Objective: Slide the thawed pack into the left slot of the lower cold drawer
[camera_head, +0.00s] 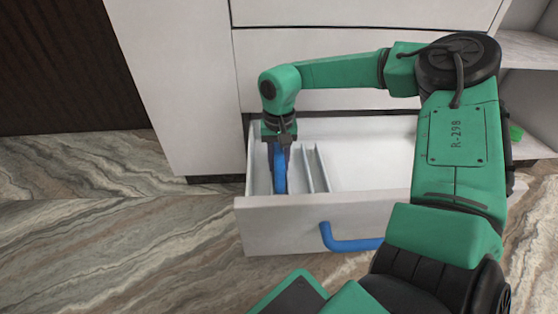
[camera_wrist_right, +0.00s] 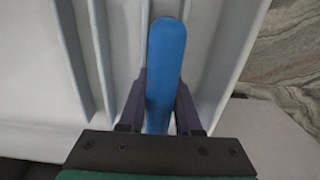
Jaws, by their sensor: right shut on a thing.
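The blue pack (camera_head: 279,169) stands on edge inside the open lower drawer (camera_head: 290,225), in the space at the drawer's left end. My right gripper (camera_head: 279,142) is shut on the top of the pack from above. In the right wrist view the pack (camera_wrist_right: 166,65) is between the two dark fingers (camera_wrist_right: 159,105) of the gripper. Thin upright dividers (camera_head: 314,168) stand to the right of the pack in the head view. The pack's lower edge is hidden, so I cannot tell whether it touches the drawer floor. My left gripper is not in view.
The drawer has a blue handle (camera_head: 345,243) on its front. Its right part, beyond the dividers, is bare where it shows. A closed drawer front (camera_head: 350,42) is above. Marbled floor (camera_head: 120,240) lies clear at the left. A green thing (camera_head: 516,132) shows at the right shelves.

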